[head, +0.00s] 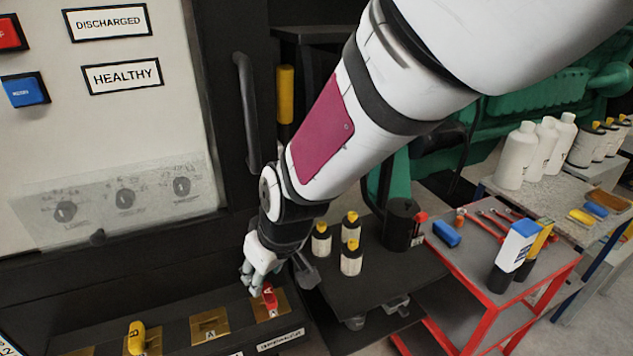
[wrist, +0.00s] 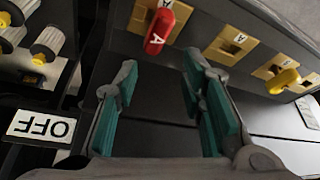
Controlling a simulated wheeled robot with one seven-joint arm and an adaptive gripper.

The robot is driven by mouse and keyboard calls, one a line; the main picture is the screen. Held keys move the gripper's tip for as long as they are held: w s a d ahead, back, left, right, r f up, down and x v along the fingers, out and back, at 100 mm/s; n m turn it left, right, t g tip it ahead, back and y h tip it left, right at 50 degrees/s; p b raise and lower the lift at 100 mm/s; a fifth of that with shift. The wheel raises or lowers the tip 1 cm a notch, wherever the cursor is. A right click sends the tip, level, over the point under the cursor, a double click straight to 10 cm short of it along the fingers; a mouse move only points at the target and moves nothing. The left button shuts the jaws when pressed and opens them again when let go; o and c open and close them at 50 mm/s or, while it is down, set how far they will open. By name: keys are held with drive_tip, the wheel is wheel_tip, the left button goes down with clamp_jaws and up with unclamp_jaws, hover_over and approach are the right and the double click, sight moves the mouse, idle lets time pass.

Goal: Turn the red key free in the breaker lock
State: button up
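The red key (head: 269,299) stands in a brass lock plate (head: 284,300) marked "A" on the dark breaker panel. In the wrist view, the red key (wrist: 159,32) shows at the top, tilted, beyond the fingertips. My gripper (head: 253,277) is just left of and above the key in the head view. In the wrist view, my gripper (wrist: 160,72) is open, with its teal finger pads apart and nothing between them. The key lies roughly in line with the gap and appears clear of the fingers. The key's foot in the lock is partly hidden by its handle.
A yellow key (head: 136,338) sits in another brass plate, with an empty plate (head: 209,325) between. Bottles (head: 350,260) stand on a dark shelf, beside a red cart (head: 470,310).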

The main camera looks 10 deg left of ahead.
sight(268, 290)
drive_tip(key=shift+s+d+f+m+t+h+p, duration=0.1)
drive_tip(key=shift+s+d+m+t+h+p, duration=0.15)
drive_tip(key=shift+m+p, duration=0.8)
drive_tip(key=shift+s+f+m+t+h+p, duration=0.15)
drive_tip(key=shift+s+m+p, duration=0.2)
drive_tip(key=shift+p, duration=1.3)
drive_tip(key=shift+s+d+r+m+t+h+p, duration=0.2)
drive_tip(key=shift+m+p, duration=0.5)
drive_tip(key=shift+p, duration=0.65)
drive_tip(key=shift+f, duration=0.4)
drive_tip(key=x, duration=0.2)
drive_tip(key=b+x, duration=0.1)
drive_tip(key=x, duration=0.1)
drive_tip(key=shift+w+r, duration=0.15)
drive_tip(key=shift+w, duration=0.05)
drive_tip(key=shift+x, duration=0.8)
drive_tip(key=shift+s, duration=0.1)
clamp_jaws()
drive_tip(key=shift+b, duration=0.4)
